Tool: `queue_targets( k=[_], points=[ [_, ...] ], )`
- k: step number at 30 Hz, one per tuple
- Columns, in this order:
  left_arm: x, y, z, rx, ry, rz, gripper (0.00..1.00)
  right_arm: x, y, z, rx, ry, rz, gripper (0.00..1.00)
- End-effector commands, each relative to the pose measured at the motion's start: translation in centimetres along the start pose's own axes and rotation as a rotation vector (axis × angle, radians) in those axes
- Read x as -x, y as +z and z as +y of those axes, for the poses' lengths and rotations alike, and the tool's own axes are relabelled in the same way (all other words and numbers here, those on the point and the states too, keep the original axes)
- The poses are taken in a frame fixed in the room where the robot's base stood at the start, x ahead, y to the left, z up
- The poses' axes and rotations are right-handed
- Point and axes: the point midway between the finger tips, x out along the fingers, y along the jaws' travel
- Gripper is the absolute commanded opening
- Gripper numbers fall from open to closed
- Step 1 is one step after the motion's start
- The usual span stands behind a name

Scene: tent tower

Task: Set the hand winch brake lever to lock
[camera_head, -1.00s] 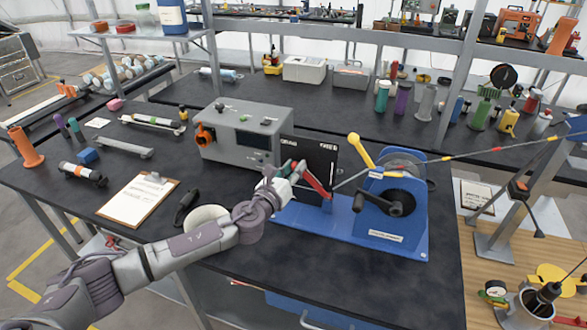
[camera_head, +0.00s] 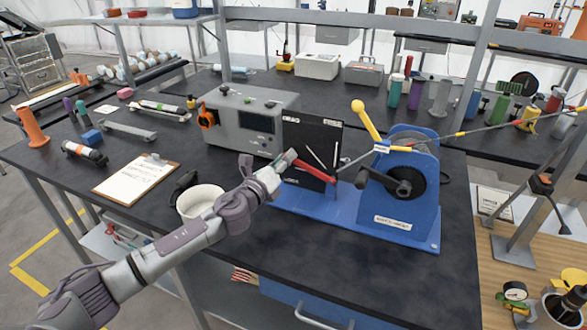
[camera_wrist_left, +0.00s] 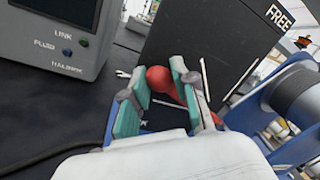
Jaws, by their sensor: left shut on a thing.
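The hand winch (camera_head: 398,205) is blue and stands on a blue base plate on the dark table. A black panel (camera_head: 312,135) stands at its left; the word FREE reads at its upper corner in the wrist view. A red lever (camera_head: 314,178) slants from the winch side up and left across the panel. My left gripper (camera_head: 281,166) is at the lever's free end. In the wrist view its teal-padded fingers (camera_wrist_left: 158,100) stand on both sides of the lever's round red knob (camera_wrist_left: 158,78). My right gripper is not in view.
A yellow-handled lever (camera_head: 366,120) and a black crank (camera_head: 392,183) are on the winch. A grey instrument box (camera_head: 240,120) stands behind my left gripper. A white round container (camera_head: 200,200) and a clipboard (camera_head: 136,178) lie to the left.

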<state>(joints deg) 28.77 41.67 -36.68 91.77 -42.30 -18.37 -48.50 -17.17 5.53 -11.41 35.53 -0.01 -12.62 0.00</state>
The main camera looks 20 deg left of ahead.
Motion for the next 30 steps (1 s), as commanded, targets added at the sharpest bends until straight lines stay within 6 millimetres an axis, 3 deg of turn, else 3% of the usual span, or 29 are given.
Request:
queue_targets(
  k=[1, 3, 12, 30],
  points=[
    [0.2, -1.3, 1.3, 0.036, 0.004, 0.000, 0.00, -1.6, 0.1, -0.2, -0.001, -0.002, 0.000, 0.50],
    [0.3, -1.6, 1.9, 0.090, 0.001, -0.007, 0.00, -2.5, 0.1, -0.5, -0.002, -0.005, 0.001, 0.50],
    [0.4, -2.9, 3.4, 0.268, -0.005, -0.032, 0.00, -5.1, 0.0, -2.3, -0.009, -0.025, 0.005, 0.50],
    [0.5, -3.7, 4.0, 0.353, -0.006, -0.039, 0.00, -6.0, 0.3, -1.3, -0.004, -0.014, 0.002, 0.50]
  ],
)
